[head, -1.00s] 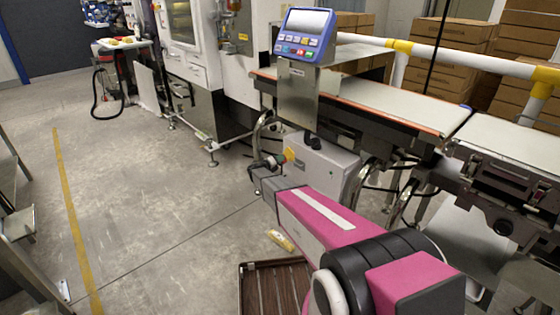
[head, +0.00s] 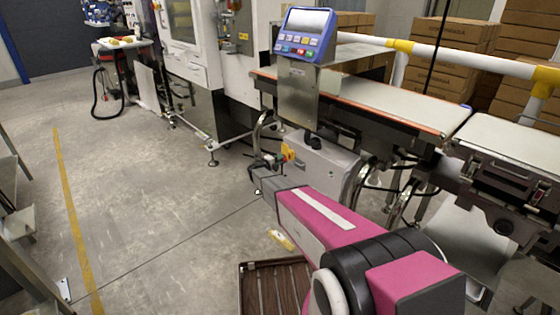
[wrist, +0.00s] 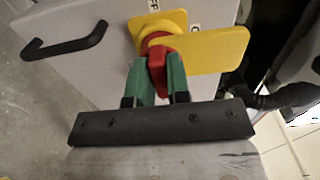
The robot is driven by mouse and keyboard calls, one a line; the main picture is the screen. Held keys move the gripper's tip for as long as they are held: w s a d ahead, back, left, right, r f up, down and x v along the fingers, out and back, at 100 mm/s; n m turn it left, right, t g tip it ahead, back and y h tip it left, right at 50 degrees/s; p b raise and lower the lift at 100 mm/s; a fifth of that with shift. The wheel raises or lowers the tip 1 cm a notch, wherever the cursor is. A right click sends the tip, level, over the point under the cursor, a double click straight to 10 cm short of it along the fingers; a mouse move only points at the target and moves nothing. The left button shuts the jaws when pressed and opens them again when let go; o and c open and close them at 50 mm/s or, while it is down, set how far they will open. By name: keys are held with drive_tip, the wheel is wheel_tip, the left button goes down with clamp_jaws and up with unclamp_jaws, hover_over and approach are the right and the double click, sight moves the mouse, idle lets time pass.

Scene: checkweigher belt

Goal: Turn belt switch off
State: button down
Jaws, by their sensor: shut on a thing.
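The belt switch is a red rotary knob (wrist: 157,58) on a round yellow plate on the side of a grey control box (head: 328,168). A yellow flag-like plate (wrist: 215,50) sticks out to the right of the knob in the wrist view. My gripper (wrist: 158,72) has its green fingers on both sides of the red knob and is shut on it. Printed labels show beside the yellow disc, one ending in "FF" at the top; both are partly hidden. In the head view the switch (head: 288,152) is small, with my gripper at its left.
A black handle (wrist: 66,40) is on the same box face, to the left in the wrist view. The conveyor belt (head: 385,100) and a blue display panel (head: 305,35) are above the box. A brown slatted pallet (head: 275,288) and a yellow item (head: 281,240) lie on the floor.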

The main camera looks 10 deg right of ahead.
idle(0.4)
drive_tip(key=c, duration=1.1)
unclamp_jaws()
drive_tip(key=shift+a, duration=0.1)
drive_tip(key=v, duration=1)
drive_tip(key=shift+s+a, duration=0.25)
drive_tip(key=shift+a, duration=0.05)
